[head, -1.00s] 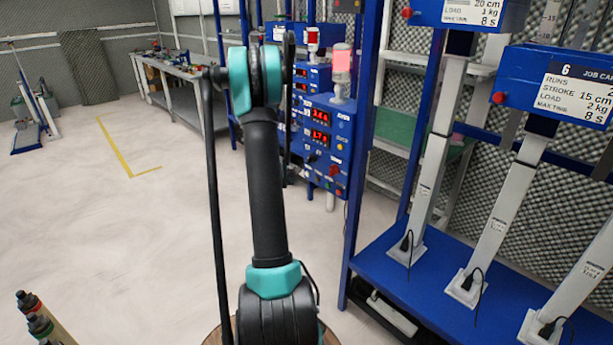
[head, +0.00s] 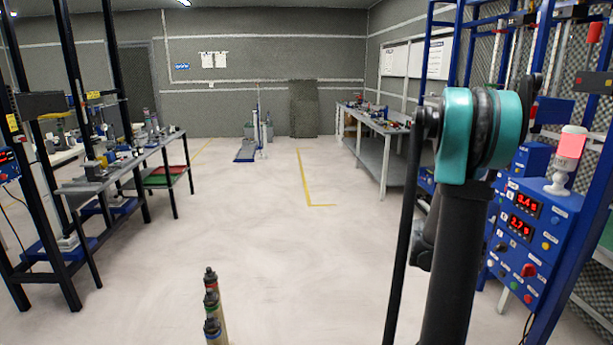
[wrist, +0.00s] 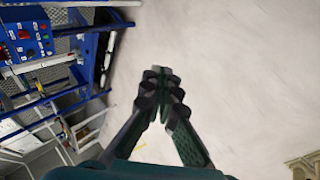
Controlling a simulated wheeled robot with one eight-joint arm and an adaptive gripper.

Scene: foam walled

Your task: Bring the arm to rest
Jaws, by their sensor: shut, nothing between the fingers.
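My gripper (wrist: 161,82) shows in the wrist view, its two dark fingers drawn together at the tips with nothing between them. It hangs over bare pale floor, clear of any object. In the head view my black and teal arm stands raised on the right side of the picture. The gripper itself cannot be made out in the head view.
A blue control box (head: 525,235) with red displays and a lamp (head: 571,146) stands right of my arm. Workbenches line the left (head: 120,170) and back right (head: 385,140). The middle floor (head: 260,220) is clear.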

